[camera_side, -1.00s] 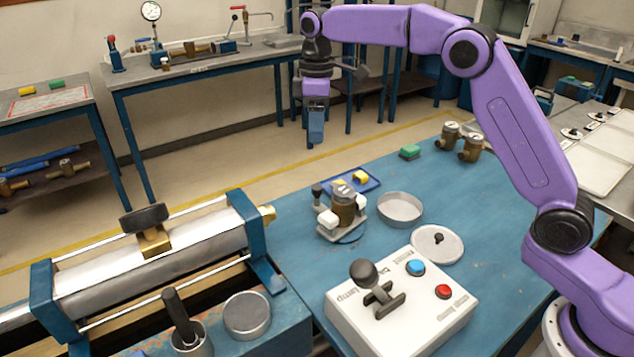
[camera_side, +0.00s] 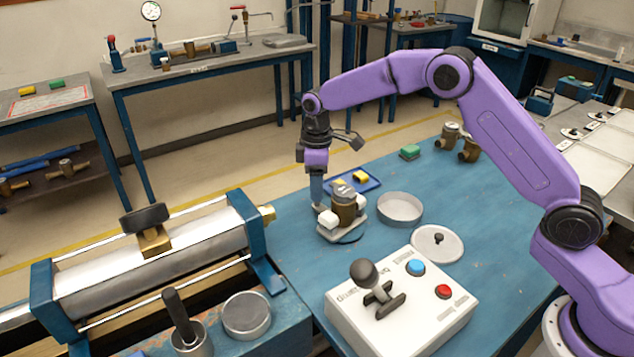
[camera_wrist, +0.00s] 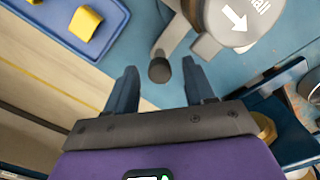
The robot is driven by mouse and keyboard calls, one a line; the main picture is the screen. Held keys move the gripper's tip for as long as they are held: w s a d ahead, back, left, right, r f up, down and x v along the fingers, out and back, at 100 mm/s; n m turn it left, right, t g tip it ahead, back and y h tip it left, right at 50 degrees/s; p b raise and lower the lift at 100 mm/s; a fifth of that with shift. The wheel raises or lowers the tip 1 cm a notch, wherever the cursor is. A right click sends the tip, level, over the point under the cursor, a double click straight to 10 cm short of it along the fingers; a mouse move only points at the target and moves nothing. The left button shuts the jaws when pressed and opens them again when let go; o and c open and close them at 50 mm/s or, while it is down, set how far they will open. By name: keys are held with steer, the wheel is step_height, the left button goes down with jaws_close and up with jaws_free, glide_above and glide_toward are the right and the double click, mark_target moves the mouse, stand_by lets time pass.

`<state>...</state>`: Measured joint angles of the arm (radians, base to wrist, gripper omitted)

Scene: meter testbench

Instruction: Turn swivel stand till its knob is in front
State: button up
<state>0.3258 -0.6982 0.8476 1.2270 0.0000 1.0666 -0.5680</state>
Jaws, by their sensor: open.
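The swivel stand (camera_side: 342,234) is a light grey plate on the blue bench, with white blocks and an upright brass meter (camera_side: 345,205) on top. In the wrist view, the stand's grey arm (camera_wrist: 174,34) ends in a dark round knob (camera_wrist: 160,71). The meter's pale round face (camera_wrist: 232,18) carries a white arrow there. My gripper (camera_side: 317,203) points down at the stand's back left side and hides the knob in the side view. In the wrist view my gripper (camera_wrist: 161,76) is open, with one finger on each side of the knob; whether either touches it I cannot tell.
A blue tray (camera_side: 376,186) with yellow pieces lies just behind the stand. A round grey dish (camera_side: 400,208) and a lid (camera_side: 437,244) are at its right. A control box (camera_side: 400,305) with a lever stands in front. A large cylinder rig (camera_side: 150,255) is at the left.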

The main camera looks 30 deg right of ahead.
jaws_close()
steer(key=shift+d+m, duration=0.75)
steer(key=shift+m, duration=0.25)
jaws_free()
step_height(320, 180, up, 17)
steer(key=shift+r, duration=0.2)
stand_by(0.6)
